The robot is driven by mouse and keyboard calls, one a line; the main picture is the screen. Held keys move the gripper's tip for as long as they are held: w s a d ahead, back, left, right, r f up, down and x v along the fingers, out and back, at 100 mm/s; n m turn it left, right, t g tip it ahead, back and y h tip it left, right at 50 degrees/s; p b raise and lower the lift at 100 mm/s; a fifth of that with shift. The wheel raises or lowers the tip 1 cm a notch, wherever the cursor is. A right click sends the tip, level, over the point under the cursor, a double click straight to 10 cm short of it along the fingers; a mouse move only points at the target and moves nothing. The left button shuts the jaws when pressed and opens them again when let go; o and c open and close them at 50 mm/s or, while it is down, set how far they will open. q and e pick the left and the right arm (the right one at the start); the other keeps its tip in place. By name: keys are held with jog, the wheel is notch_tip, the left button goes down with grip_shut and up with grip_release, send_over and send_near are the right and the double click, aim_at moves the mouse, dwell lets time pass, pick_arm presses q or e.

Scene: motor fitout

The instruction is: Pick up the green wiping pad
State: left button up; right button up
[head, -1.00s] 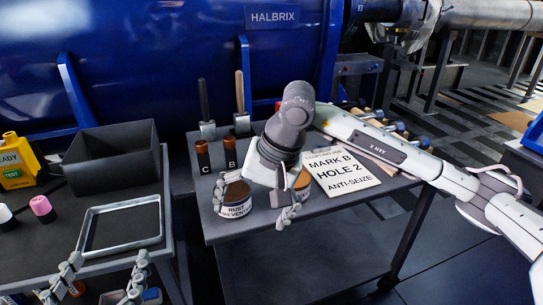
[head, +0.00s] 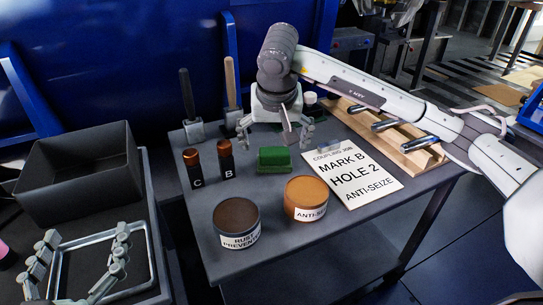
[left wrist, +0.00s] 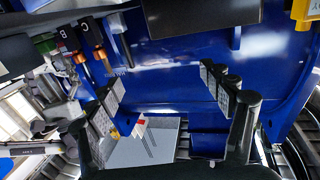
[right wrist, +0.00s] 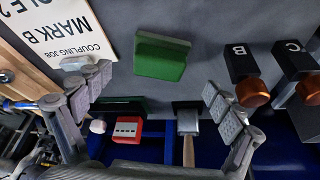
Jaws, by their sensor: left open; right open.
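The green wiping pad (head: 274,159) lies on the grey table behind the two tins. It also shows in the right wrist view (right wrist: 161,57), on the bare table top. My right gripper (head: 275,138) is open and empty, just behind and above the pad in the head view; its spread fingers also show in the right wrist view (right wrist: 155,100), with the pad ahead of them and apart. My left gripper (head: 82,270) is open and empty over the left-hand bench. Its fingers show in the left wrist view (left wrist: 165,95).
Two tins, rust preventer (head: 237,222) and anti-seize (head: 306,198), stand in front. Bottles C (head: 195,170) and B (head: 227,160) stand left of the pad. Two brushes stand behind them. A job sheet (head: 352,178) and a wooden rack (head: 390,140) with metal rods lie right.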

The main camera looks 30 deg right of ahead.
aim_at(275, 152)
jog(key=x, duration=0.5)
jog(key=shift+d+f, duration=0.1)
jog(key=shift+f, duration=0.15)
pick_arm(q)
jog(key=r, duration=0.1)
jog(key=r+t, duration=0.1)
jog(key=d+h, duration=0.1)
jog(key=shift+s+r, duration=0.3)
jog(key=shift+r, duration=0.1)
